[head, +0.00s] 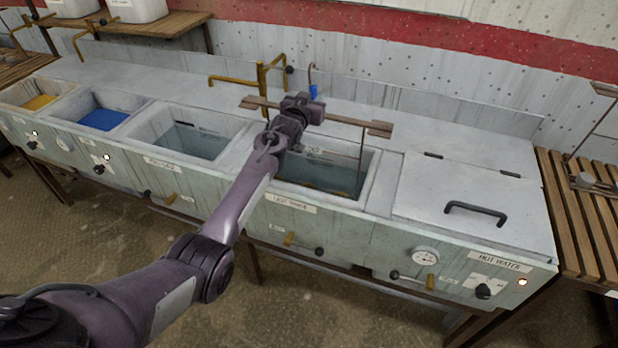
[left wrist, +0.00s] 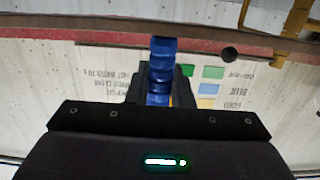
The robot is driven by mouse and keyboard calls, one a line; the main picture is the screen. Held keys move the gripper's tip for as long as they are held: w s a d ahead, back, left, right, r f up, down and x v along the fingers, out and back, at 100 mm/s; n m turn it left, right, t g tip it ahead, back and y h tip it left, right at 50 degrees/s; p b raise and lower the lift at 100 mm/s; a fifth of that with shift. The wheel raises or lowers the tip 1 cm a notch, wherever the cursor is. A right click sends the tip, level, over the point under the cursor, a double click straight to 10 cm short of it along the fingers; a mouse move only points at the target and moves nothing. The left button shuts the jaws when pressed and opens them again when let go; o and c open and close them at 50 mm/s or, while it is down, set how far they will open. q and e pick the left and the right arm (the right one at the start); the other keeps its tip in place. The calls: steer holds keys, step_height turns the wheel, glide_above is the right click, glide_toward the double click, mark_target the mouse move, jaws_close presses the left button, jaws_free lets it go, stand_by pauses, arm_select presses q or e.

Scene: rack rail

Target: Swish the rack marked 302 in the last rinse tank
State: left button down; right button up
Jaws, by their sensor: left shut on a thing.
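The last rinse tank (head: 372,185) is an open basin with dark water, its label on the front panel. A rack with a brown crossbar (head: 350,121) is over it. A thin rod from the bar's right end goes down into the tank, and yellowish parts show low in it. A blue grip (head: 313,91) with a hook above it shows behind my left gripper (head: 300,108). The left wrist view shows this ribbed blue grip (left wrist: 161,70) between the fingers, and my left gripper is shut on it. I cannot read a number on the rack. My right gripper is out of view.
Left of this tank are another water tank (head: 162,125), a blue-filled basin and a yellow-filled one. A brass tap (head: 262,78) stands behind. Right is a closed hot water lid (head: 465,180) with a handle, then a slatted bench (head: 575,215) with another rack.

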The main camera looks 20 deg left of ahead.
arm_select(q)
steer(key=shift+r, duration=0.25)
steer(key=r+p, duration=0.5)
steer(key=s+r+p, duration=0.1)
steer(key=r+p, duration=0.4)
steer(key=r, duration=0.1)
steer(key=s+r+p, duration=0.1)
steer(key=r+p, duration=0.5)
steer(key=shift+r, duration=0.1)
stand_by(0.4)
